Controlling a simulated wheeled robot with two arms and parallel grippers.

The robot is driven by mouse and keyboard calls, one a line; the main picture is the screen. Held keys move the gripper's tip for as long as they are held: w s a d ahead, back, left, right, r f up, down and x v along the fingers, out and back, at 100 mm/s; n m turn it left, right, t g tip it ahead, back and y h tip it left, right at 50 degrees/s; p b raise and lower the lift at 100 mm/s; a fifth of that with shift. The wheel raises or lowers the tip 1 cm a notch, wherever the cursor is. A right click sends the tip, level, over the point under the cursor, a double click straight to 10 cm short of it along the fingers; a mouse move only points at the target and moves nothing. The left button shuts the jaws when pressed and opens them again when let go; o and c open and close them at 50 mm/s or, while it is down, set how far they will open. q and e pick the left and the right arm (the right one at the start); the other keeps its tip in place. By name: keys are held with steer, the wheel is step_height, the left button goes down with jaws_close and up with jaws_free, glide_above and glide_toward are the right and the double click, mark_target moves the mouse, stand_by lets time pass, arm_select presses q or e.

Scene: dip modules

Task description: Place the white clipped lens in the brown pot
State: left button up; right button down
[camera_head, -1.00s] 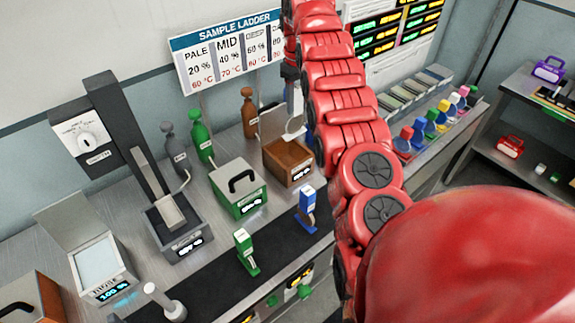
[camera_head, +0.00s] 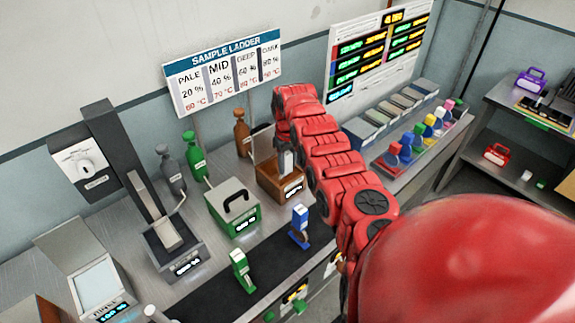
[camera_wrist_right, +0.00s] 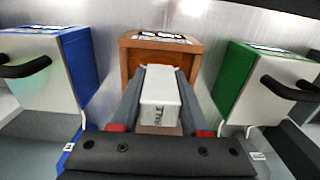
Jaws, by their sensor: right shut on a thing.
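The brown pot (camera_head: 268,184) stands on the bench against the wall, right of the green pot. In the right wrist view its brown wall (camera_wrist_right: 130,62) rises just beyond my fingers. My right gripper (camera_head: 286,160) points down at the top of the brown pot. It is shut on the white block-shaped handle (camera_wrist_right: 160,95) of the clipped lens, which sits between both fingers. The round lens part is hidden now, so I cannot tell how deep it is in the pot. My left gripper is not in view.
The green pot (camera_head: 233,207) stands close by, and a blue pot (camera_wrist_right: 50,72) shows in the right wrist view. Bottles (camera_head: 242,132) stand behind. Green (camera_head: 241,268) and blue (camera_head: 299,226) clipped pieces stand on the dark strip. Several coloured pieces line the bench at right.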

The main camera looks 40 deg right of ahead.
steer(key=shift+s+f, duration=0.15)
steer(key=shift+f, duration=0.8)
steer(key=shift+c, duration=2.1)
jaws_free()
